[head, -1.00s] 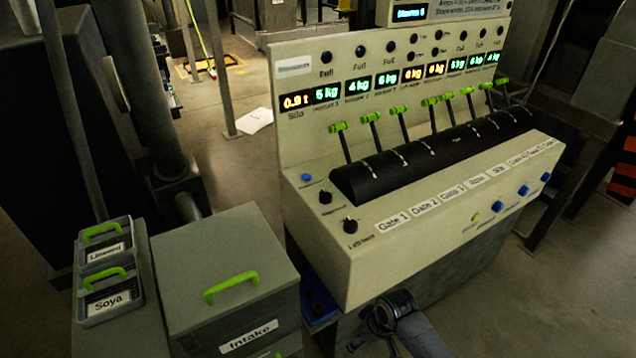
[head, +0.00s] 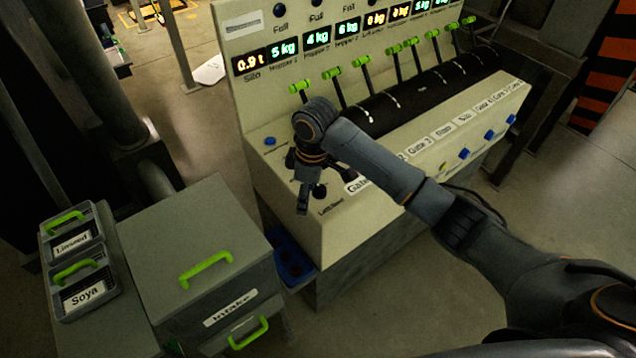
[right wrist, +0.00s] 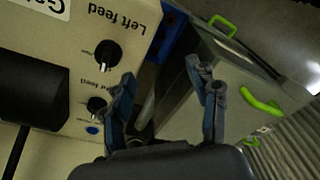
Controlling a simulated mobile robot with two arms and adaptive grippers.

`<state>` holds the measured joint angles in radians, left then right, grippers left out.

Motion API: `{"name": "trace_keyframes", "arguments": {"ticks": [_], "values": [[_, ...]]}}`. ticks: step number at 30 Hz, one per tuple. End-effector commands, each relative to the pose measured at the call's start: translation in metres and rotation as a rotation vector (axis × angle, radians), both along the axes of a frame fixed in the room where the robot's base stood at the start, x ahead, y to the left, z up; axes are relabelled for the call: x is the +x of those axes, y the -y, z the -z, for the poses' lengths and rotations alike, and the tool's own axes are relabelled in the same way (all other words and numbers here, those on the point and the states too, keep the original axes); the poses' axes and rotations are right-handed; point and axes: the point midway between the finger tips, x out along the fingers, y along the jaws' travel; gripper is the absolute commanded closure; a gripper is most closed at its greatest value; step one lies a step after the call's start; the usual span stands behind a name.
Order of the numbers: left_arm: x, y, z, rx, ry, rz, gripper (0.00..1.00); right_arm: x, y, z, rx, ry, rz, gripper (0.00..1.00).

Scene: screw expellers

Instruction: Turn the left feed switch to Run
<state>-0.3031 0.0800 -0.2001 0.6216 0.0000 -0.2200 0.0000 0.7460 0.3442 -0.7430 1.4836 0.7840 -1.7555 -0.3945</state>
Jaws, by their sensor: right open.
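The left feed switch (right wrist: 107,55) is a black round knob with a pale pointer mark, on the cream console face by its "Left feed" label. The picture is turned upside down in the right wrist view. In the head view the switch (head: 319,191) shows just right of my right gripper (head: 306,195). In the right wrist view my right gripper (right wrist: 163,75) is open and empty, with its left finger near the knobs and apart from the switch. The switch's position names are too small to read. My left gripper is out of view.
A second similar knob (right wrist: 97,105) and a blue button (head: 270,141) sit near the switch. Green-handled levers (head: 332,72) line the console above. A grey Intake cabinet (head: 190,240) and Linseed and Soya bins (head: 84,290) stand at left.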

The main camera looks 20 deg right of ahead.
Motion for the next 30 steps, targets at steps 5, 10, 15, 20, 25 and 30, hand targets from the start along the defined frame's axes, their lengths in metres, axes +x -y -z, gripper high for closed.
{"name": "trace_keyframes", "arguments": {"ticks": [5, 10, 15, 20, 25, 30], "values": [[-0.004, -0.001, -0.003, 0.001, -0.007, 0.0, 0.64, 0.035, 0.028, -0.05, -0.065, -0.013, -0.031, 0.4], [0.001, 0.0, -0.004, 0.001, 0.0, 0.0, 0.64, 0.051, 0.046, -0.08, -0.095, -0.03, -0.045, 0.4], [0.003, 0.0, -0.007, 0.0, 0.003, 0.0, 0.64, 0.052, 0.049, -0.076, -0.101, -0.037, -0.047, 0.4], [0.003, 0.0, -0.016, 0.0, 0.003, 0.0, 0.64, 0.051, 0.048, -0.05, -0.1, -0.039, -0.047, 0.4], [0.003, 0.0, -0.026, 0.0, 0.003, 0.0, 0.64, 0.051, 0.048, -0.013, -0.1, -0.039, -0.046, 0.4], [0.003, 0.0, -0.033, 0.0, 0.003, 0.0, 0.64, 0.052, 0.048, 0.021, -0.1, -0.038, -0.046, 0.4]]}}
